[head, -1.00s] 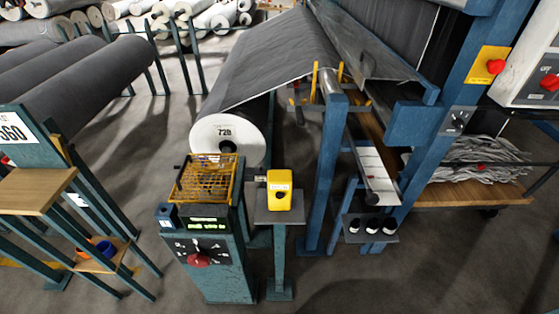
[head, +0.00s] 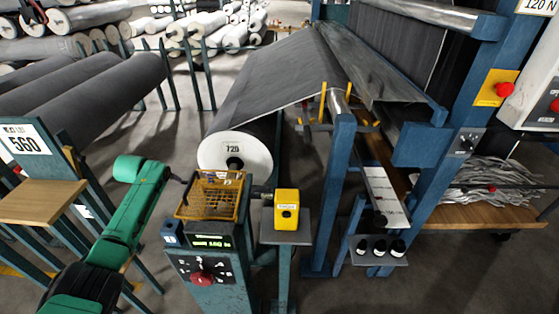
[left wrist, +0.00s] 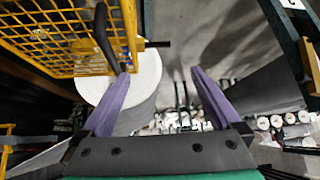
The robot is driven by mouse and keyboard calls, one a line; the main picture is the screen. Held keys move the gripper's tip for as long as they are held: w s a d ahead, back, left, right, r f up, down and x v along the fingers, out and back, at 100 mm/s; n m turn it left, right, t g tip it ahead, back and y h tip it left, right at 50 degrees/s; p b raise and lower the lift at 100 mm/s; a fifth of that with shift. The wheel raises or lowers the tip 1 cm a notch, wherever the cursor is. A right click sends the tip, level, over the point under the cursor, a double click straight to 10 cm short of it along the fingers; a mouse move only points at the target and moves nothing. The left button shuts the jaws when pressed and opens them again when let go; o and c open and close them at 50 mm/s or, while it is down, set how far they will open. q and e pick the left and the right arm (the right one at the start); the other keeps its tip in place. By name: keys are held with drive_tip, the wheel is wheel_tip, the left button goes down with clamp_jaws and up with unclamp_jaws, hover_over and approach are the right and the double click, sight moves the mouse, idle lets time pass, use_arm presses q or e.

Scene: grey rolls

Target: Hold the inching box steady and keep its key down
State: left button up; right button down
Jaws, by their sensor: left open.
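The inching box (head: 287,209) is the small yellow box, upright on a grey stand (head: 285,237), right of the control post in the head view. A dark button or opening shows on its front; I cannot tell whether its key is down. My left arm reaches in at the left of the head view, with its end left of the wire basket, well apart from the box. In the left wrist view my left gripper (left wrist: 162,78) is open, its purple fingers spread with nothing between them. The box is not seen there. My right gripper is not in view.
A yellow wire basket (head: 211,193) tops the control post (head: 212,270); in the wrist view the basket (left wrist: 65,35) and a dark handle are close to the left finger. A large grey roll (head: 235,152) stands behind. Blue machine uprights (head: 342,200) stand right of the box.

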use_arm(q)
drive_tip(key=w+d+r+m+g+h, duration=0.1)
drive_tip(key=w+d+r+m+h, duration=0.15)
drive_tip(key=d, duration=1.05)
wheel_tip(320, 180, up, 15)
drive_tip(key=m+g+y, duration=0.1)
drive_tip(key=m+g, duration=0.6)
drive_tip(key=m, duration=1)
hover_over(287, 195)
wheel_tip(287, 195, down, 12)
drive_tip(key=shift+r, duration=0.2)
clamp_jaws()
